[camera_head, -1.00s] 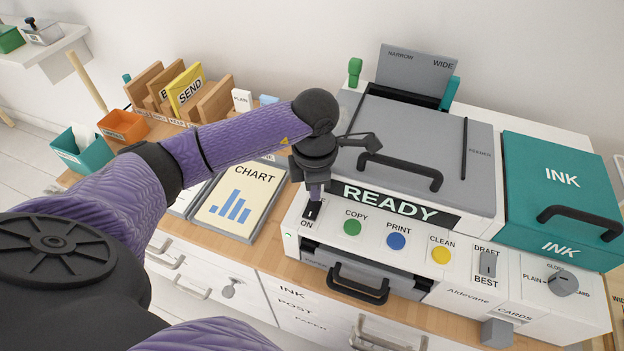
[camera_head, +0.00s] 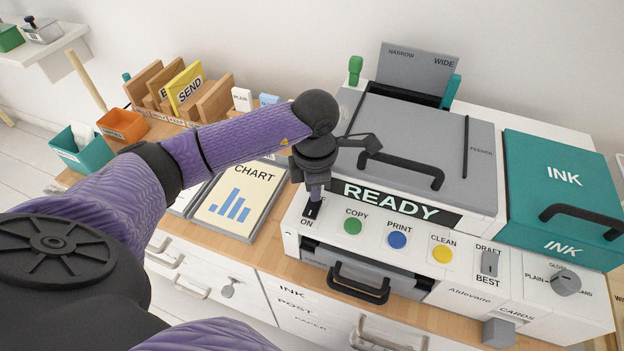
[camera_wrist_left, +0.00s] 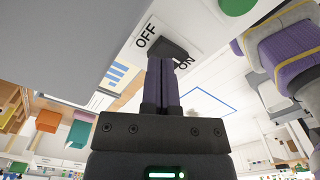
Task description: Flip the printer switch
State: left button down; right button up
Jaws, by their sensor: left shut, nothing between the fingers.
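The printer (camera_head: 470,150) stands on the wooden desk, its display (camera_head: 395,204) reading READY. The black printer switch (camera_head: 311,210) is at the left end of its front panel, with an ON label below it. My left gripper (camera_head: 315,192) points down right at the switch, shut and empty, and hides part of it. In the left wrist view the shut purple fingers (camera_wrist_left: 160,68) end at the dark switch (camera_wrist_left: 172,48), between the OFF and ON labels; ON is partly covered. Contact looks likely, but I cannot be sure. My right gripper is not in view.
COPY (camera_head: 353,226), PRINT (camera_head: 397,238) and CLEAN (camera_head: 442,253) buttons sit right of the switch. A DRAFT/BEST slider (camera_head: 489,263) is further right. A drawer handle (camera_head: 358,287) juts out below. A chart folder (camera_head: 240,205) lies to the left.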

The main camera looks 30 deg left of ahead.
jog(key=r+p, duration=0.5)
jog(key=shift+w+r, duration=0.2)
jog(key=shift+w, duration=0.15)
